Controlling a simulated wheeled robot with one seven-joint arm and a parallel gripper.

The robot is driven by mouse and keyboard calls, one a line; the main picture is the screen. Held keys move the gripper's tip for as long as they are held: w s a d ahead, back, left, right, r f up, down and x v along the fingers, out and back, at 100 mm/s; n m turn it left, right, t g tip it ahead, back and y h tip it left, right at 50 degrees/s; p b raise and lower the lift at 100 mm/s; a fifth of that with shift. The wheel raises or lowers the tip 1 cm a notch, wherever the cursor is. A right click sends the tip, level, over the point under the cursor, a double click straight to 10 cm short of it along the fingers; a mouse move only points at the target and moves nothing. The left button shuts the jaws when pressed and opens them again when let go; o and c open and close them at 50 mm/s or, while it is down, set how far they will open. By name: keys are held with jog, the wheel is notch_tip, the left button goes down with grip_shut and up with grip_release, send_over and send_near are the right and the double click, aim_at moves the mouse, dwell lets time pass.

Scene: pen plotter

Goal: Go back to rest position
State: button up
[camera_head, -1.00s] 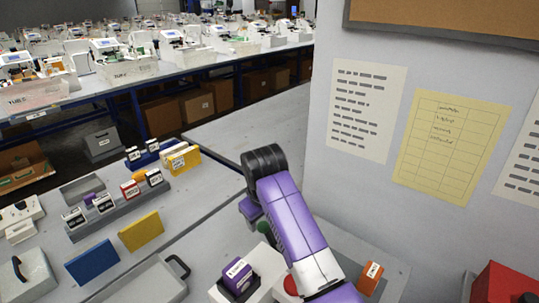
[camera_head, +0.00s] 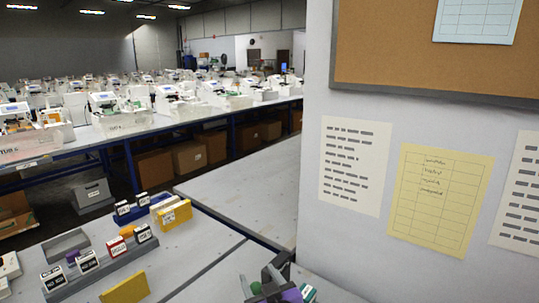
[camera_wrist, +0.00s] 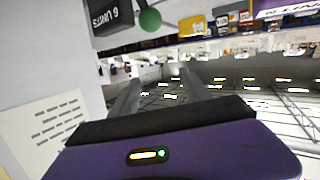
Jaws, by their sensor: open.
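My gripper (camera_wrist: 160,78) shows in the wrist view as two grey fingers standing apart with nothing between them. Below them is the purple housing of my wrist with a small lit indicator. The wrist view looks out over the room, with rows of machines and boxes at its top and ceiling lights below. In the head view, dark parts and a bit of purple, which look like the end of my arm, show at the bottom edge. Most of my arm is out of that view.
A wall with papers (camera_head: 355,165) stands at right. Cartridges stand in a grey rack (camera_head: 100,272) at left.

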jog(key=s+d+f, duration=0.1)
jog(key=s+d, duration=0.1)
jog(key=s, duration=0.2)
jog(key=s+d+m+t, duration=0.1)
jog(key=s+d, duration=0.2)
jog(key=s, duration=0.1)
jog(key=s+d+f+m+t+h, duration=0.1)
jog(key=s+d, duration=0.1)
jog(key=s, duration=0.2)
jog(key=shift+d+f, duration=0.3)
jog(key=shift+f, duration=0.05)
jog(key=s+d+m+h, duration=0.1)
jog(key=s+d, duration=0.4)
jog(key=s, duration=0.7)
jog(key=s+d+m+g+h, duration=0.1)
jog(key=s+d, duration=0.4)
jog(key=s, duration=0.7)
jog(key=s+d+m+h, duration=0.1)
jog(key=s+d, duration=0.3)
jog(key=s, duration=0.9)
jog(key=shift+d+r+g+h, duration=0.3)
jog(key=shift+d+r+h, duration=0.1)
jog(key=shift+h, duration=0.4)
